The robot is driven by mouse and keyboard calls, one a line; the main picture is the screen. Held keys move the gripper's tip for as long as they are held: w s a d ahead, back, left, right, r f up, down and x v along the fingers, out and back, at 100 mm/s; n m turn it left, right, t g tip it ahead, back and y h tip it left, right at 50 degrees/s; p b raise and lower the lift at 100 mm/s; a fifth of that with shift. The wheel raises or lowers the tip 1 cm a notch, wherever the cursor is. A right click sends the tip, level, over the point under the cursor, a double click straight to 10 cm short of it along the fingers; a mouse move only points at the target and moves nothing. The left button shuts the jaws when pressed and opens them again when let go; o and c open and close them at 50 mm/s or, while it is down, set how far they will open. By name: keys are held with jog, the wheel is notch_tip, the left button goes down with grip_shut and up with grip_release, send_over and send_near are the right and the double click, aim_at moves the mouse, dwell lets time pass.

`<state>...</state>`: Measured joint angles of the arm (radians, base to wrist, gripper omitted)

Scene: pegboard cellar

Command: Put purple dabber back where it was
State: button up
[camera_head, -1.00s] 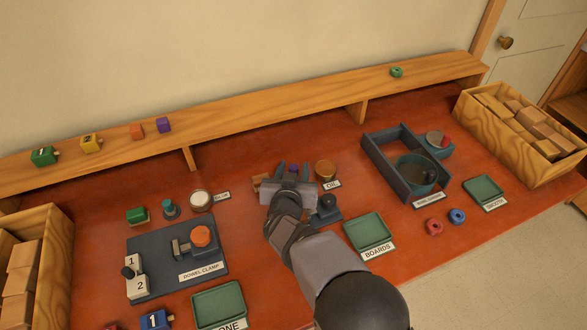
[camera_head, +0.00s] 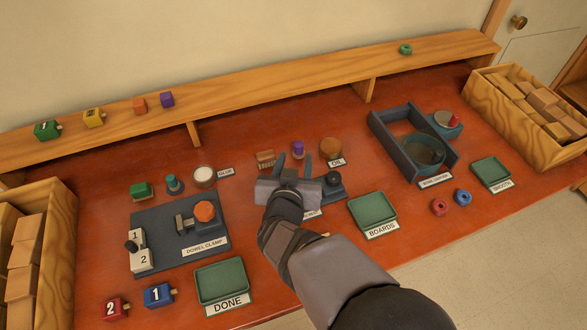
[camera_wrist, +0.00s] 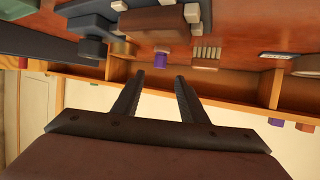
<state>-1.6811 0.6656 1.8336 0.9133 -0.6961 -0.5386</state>
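The purple dabber (camera_head: 298,148) stands on the red bench top, between a wooden brush (camera_head: 266,158) and the round brown oil container (camera_head: 331,147). My gripper (camera_head: 293,164) is on the near side of the dabber, with its two dark fingers spread and nothing between them. In the wrist view the purple dabber (camera_wrist: 159,60) shows just beyond the open fingertips (camera_wrist: 159,76), apart from them. My gripper and forearm hide part of the bench and the label in front of them.
A dark block with a black knob (camera_head: 333,184) sits close to the right of my gripper. The dowel clamp board (camera_head: 165,245) is to the left, the green boards tray (camera_head: 373,208) to the right. A purple cube (camera_head: 167,100) lies on the back shelf.

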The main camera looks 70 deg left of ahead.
jog(key=shift+v, duration=1.45)
jog(key=shift+w, duration=0.1)
